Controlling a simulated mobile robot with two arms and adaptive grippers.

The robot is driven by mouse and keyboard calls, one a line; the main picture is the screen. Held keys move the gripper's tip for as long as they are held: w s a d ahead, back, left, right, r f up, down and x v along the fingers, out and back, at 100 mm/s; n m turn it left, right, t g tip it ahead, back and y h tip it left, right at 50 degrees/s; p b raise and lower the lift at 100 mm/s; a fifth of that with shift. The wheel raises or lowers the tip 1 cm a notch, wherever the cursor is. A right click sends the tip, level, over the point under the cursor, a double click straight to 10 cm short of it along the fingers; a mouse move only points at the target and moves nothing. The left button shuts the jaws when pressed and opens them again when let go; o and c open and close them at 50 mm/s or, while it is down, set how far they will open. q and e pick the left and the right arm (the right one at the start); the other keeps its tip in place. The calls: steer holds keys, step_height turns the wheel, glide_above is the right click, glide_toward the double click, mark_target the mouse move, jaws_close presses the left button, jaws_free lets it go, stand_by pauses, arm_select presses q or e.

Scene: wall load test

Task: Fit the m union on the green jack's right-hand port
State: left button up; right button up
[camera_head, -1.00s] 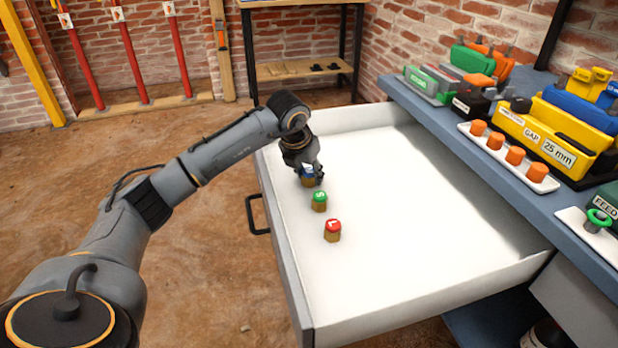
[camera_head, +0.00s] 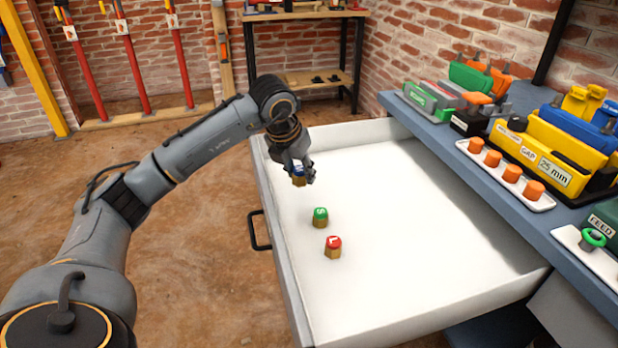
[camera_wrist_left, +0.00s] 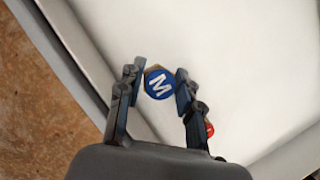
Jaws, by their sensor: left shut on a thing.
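The m union is a brass piece with a blue cap marked M; it shows in the head view (camera_head: 299,179) and in the left wrist view (camera_wrist_left: 159,84). My left gripper (camera_head: 301,176) is shut on it over the far left part of the white drawer; in the left wrist view the fingers (camera_wrist_left: 159,82) are on its two sides. It appears upright and raised a little above the drawer floor. A green jack (camera_head: 425,98) seems to stand on the bench at the back right; its ports cannot be made out. My right gripper is not in view.
A green-capped S union (camera_head: 320,217) and a red-capped L union (camera_head: 333,247) stand in the open drawer (camera_head: 420,210). The blue bench (camera_head: 470,170) carries a tray of orange caps (camera_head: 508,178) and a yellow GAP block (camera_head: 545,150). The drawer's right part is empty.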

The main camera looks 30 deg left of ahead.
arm_select(q)
steer(key=s+r, duration=0.1)
steer(key=s, duration=0.2)
steer(key=s+r, duration=0.2)
steer(key=s, duration=0.1)
steer(key=s+r, duration=0.1)
steer(key=s, duration=0.2)
steer(key=shift+s+d+r, duration=0.25)
steer(key=shift+s+r, duration=0.1)
steer(key=shift+r, duration=0.05)
